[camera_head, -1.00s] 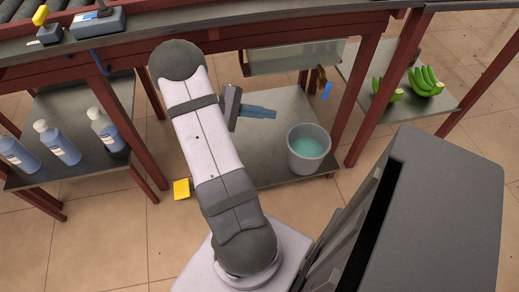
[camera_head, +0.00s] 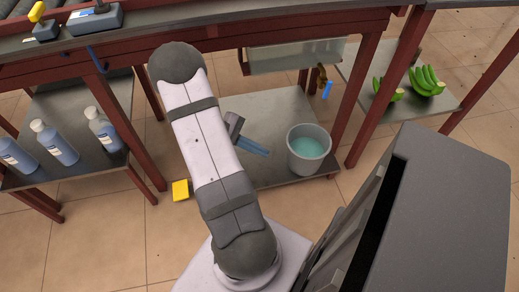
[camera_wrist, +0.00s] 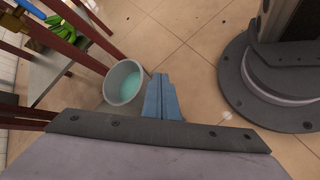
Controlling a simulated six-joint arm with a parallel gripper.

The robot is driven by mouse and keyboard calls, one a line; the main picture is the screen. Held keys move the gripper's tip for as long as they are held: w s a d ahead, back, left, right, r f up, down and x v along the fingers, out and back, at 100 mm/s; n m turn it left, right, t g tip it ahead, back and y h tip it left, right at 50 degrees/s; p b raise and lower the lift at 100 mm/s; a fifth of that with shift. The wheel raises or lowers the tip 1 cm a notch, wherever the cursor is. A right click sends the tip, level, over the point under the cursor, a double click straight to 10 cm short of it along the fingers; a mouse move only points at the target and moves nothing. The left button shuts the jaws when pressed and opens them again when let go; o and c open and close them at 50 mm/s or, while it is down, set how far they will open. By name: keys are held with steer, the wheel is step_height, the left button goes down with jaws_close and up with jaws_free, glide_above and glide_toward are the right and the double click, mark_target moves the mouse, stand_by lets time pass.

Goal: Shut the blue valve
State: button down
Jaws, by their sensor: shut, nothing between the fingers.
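The blue valve handle (camera_head: 327,90) hangs below a brass-coloured fitting (camera_head: 320,76) at the right end of the clear trough. The handle points down and slightly right; I cannot tell from this how the valve is set. In the wrist view, blue and brass parts (camera_wrist: 33,24) show small at the top left corner, partly cut off. My gripper (camera_head: 265,152) has blue fingers pressed together and empty. It is left of and below the valve in the head view, apart from it. The closed fingers also show in the wrist view (camera_wrist: 161,82).
A grey bucket of teal liquid (camera_head: 309,149) stands on the lower shelf (camera_head: 270,108), right of my gripper. Dark red table legs (camera_head: 357,100) flank the valve. Green bananas (camera_head: 426,82) lie on the right shelf. Several blue bottles (camera_head: 54,142) stand at left. A yellow block (camera_head: 180,190) is nearby.

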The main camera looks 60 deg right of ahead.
mark_target(326, 85)
steer(key=shift+f, duration=0.1)
steer(key=w+d+r+m+g+h, duration=0.1)
steer(key=d+r+m+g+h, duration=0.1)
steer(key=d+r+m+h, duration=0.45)
steer(key=w+d+r+m+g+h, duration=0.1)
steer(key=d+r, duration=0.3)
steer(key=r, duration=0.6)
steer(key=shift+y, duration=0.25)
steer(key=b+x, duration=0.3)
steer(key=x, duration=1)
steer(key=shift+s+b, duration=0.25)
steer(key=shift+b, duration=0.05)
